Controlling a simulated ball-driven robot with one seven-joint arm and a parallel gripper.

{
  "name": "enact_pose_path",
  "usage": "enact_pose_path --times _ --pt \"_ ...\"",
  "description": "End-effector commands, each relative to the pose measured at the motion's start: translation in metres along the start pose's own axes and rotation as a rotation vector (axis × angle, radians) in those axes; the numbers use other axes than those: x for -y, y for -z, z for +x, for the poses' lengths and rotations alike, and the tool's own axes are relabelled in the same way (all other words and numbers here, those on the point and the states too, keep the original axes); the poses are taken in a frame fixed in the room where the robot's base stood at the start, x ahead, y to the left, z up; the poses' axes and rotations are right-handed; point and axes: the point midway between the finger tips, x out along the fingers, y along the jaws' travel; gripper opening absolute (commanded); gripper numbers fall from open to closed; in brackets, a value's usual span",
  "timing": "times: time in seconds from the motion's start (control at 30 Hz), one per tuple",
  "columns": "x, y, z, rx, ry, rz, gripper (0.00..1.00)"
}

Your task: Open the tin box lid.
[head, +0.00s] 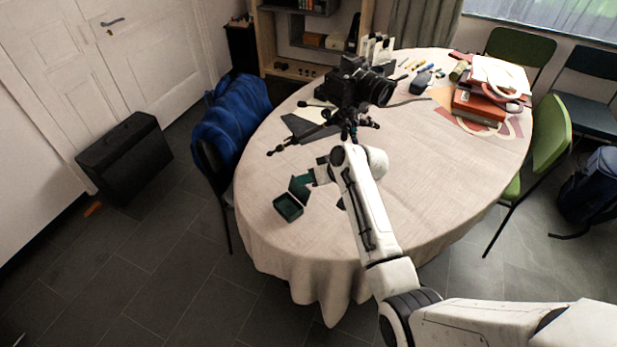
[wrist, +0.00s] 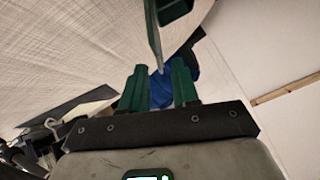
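The tin box (head: 288,208) is small and dark green and stands on the near left part of the table. Its lid (head: 300,187) stands up, swung well away from the opening, so the inside shows. My gripper (head: 314,177) is just right of the raised lid. In the wrist view the lid (wrist: 154,34) shows nearly edge-on, reaching down towards the gap between the fingers. There my gripper (wrist: 160,68) has its two green fingers apart, with nothing seen clamped between them. Whether a finger touches the lid I cannot tell.
The oval table (head: 430,165) has a pale cloth. A black camera on a small tripod (head: 357,85) stands behind my gripper. Books and papers (head: 482,103) lie at the far right. A chair with a blue jacket (head: 232,115) is at the left edge.

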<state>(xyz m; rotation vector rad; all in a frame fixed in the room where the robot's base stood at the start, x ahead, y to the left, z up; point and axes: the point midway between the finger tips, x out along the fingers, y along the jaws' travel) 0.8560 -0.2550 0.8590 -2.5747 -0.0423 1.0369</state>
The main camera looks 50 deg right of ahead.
Motion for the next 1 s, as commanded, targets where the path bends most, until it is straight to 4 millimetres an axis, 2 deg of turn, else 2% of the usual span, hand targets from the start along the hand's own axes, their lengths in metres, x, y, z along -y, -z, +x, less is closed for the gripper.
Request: enact_pose_path --times 0.3,0.63,1.0 --pt "0.0002 0.0002 0.0023 0.000 0.000 -0.001 0.30" --pt "0.0002 0.0000 0.0021 0.000 0.000 -0.001 0.00" --pt "0.0002 -0.0001 0.0021 0.000 0.000 -0.001 0.00"
